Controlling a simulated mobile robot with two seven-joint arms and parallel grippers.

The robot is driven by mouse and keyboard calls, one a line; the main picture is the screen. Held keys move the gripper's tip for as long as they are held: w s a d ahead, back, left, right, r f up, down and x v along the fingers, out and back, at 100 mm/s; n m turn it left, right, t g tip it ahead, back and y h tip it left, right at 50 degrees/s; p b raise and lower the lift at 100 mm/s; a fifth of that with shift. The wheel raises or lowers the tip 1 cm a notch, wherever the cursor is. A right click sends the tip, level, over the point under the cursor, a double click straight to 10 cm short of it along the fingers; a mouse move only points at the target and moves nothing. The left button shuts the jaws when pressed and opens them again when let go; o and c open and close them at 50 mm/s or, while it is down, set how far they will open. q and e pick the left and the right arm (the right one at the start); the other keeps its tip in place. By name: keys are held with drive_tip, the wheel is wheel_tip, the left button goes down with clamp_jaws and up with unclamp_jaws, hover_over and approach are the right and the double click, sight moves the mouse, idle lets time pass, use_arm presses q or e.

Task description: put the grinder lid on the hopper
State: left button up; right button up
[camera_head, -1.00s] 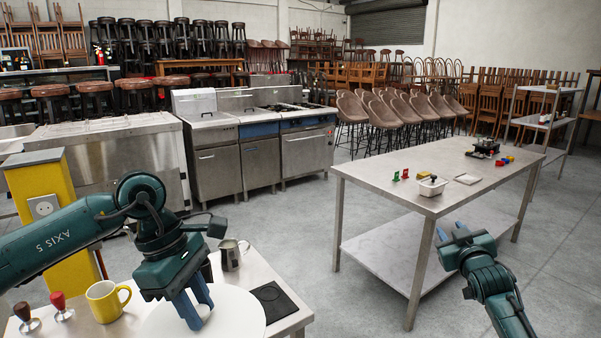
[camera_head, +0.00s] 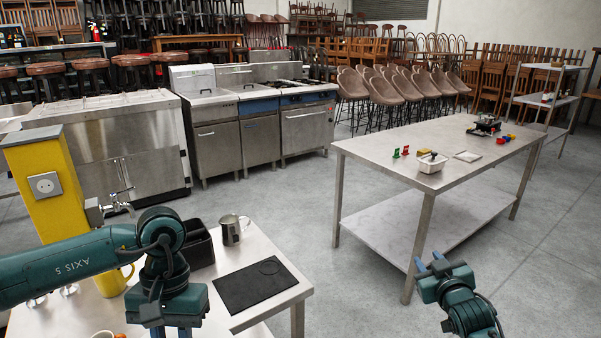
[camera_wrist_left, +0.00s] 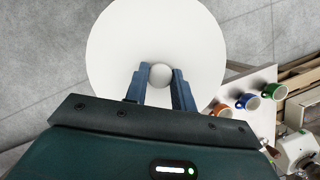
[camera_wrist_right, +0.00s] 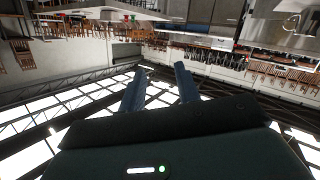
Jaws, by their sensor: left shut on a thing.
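The grinder lid is a large round white disc (camera_wrist_left: 150,35) with a round knob (camera_wrist_left: 160,74) at its middle, seen in the left wrist view. My left gripper (camera_wrist_left: 160,72) is shut on that knob and holds the lid. In the head view my left gripper (camera_head: 172,332) is at the bottom edge, its fingers cut off and the lid not clearly visible. I cannot make out the hopper in any view. My right gripper (camera_head: 431,264) is open and empty, over the floor in front of the steel table; it also shows in its wrist view (camera_wrist_right: 160,72).
A near table holds a black mat (camera_head: 255,285), a metal pitcher (camera_head: 232,230), a dark bin (camera_head: 197,245) and a yellow mug (camera_head: 112,280). A yellow post (camera_head: 45,190) stands behind. The steel table (camera_head: 390,155) is at right. Several coloured cups (camera_wrist_left: 246,101) show in the left wrist view.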

drive_tip(key=s+a+f+g+y, duration=0.1)
drive_tip(key=s+a+f, duration=0.3)
drive_tip(key=s+f, duration=0.3)
drive_tip(key=s+a+f+g+y, duration=0.1)
drive_tip(key=s+a+f+g, duration=0.1)
drive_tip(key=s+a+f, duration=0.45)
drive_tip(key=s+a+f+g, duration=0.1)
drive_tip(key=s+a, duration=0.1)
drive_tip(key=s, duration=0.8)
drive_tip(key=s+a+f+g+y, duration=0.1)
drive_tip(key=s+a, duration=0.2)
drive_tip(key=s, duration=0.6)
drive_tip(key=shift+s+f+y, duration=0.15)
drive_tip(key=shift+s+y, duration=0.15)
drive_tip(key=shift+s, duration=0.1)
drive_tip(key=shift+a, duration=0.2)
